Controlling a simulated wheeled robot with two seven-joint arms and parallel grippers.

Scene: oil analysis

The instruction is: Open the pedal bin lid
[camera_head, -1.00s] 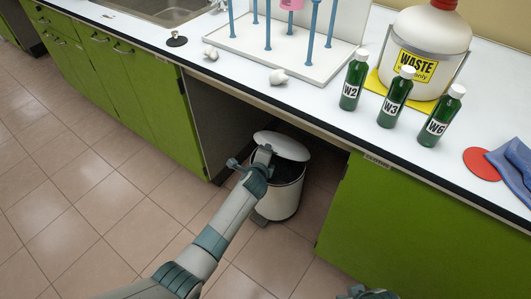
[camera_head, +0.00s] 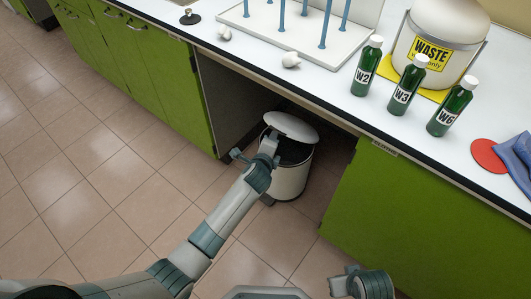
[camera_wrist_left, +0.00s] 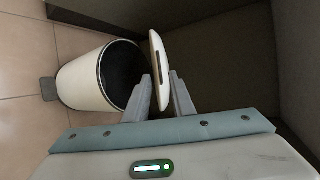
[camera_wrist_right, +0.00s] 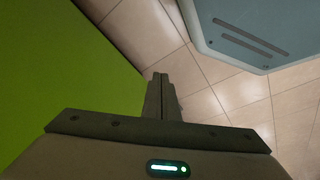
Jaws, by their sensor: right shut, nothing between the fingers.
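The white pedal bin (camera_head: 290,180) stands on the floor under the counter. Its white lid (camera_head: 293,127) is tilted up, and the dark inside shows beneath it. In the left wrist view the bin (camera_wrist_left: 84,80) lies sideways, with the raised lid (camera_wrist_left: 158,50) beside its mouth. My left gripper (camera_head: 268,143) is at the lid's near left edge. Its fingers (camera_wrist_left: 163,95) stand apart, one on each side of the lid's edge; how firmly they touch is unclear. My right gripper (camera_wrist_right: 160,92) is shut and empty, low in front of the green cabinet.
Green cabinet fronts (camera_head: 400,205) flank the bin's recess. The counter above holds green bottles (camera_head: 405,85), a waste container (camera_head: 440,45) and a white stand (camera_head: 295,35). The tiled floor (camera_head: 110,190) to the left is clear.

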